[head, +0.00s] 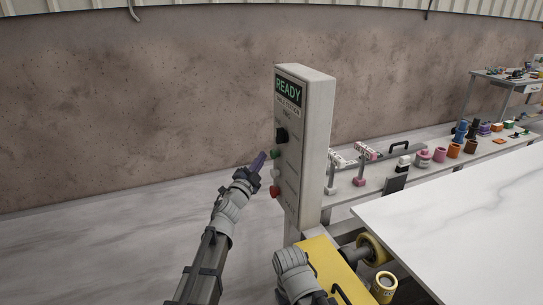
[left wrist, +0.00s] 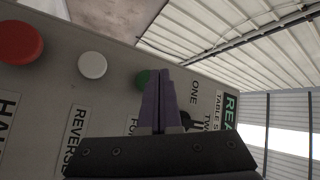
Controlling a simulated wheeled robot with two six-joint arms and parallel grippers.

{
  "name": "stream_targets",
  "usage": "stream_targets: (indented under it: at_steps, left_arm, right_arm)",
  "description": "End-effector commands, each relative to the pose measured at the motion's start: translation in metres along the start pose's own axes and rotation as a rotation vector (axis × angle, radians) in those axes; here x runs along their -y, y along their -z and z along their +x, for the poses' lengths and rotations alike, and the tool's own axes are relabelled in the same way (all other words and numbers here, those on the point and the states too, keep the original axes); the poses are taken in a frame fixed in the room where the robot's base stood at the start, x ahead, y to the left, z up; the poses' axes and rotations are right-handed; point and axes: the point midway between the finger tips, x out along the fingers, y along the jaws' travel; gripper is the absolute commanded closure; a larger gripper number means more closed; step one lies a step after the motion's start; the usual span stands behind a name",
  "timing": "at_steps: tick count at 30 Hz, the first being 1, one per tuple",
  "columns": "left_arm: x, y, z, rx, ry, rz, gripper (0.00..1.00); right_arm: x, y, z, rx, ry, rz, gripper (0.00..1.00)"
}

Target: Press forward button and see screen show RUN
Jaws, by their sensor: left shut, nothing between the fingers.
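A grey control box (head: 307,150) stands upright with a small screen (head: 288,88) at its top that reads READY. Below the screen is a black switch (head: 281,135), then a green button (head: 275,153), a white button (head: 274,172) and a red button (head: 274,191). In the left wrist view the green button (left wrist: 143,79) is partly hidden behind my purple fingers, beside a label starting FO. My left gripper (head: 259,160) is shut and empty, its tips close to the green button; I cannot tell whether they touch. My right gripper is not clearly visible.
In the left wrist view the white button (left wrist: 92,65) and red button (left wrist: 20,42) lie left of my fingers. A white marble slab (head: 470,215) is at the right. A bench with several coloured parts (head: 455,150) stands behind it. Floor left of the box is clear.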

Motion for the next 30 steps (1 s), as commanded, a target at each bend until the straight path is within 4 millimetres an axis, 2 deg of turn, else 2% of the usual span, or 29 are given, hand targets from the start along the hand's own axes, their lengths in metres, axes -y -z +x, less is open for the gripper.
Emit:
stream_targets:
  at_steps: [30]
  left_arm:
    - [-0.0055,0.0058,0.0079,0.000,0.000,0.000,1.00]
  right_arm:
    - [0.0000,0.0000,-0.0002,0.000,0.000,0.000,0.50]
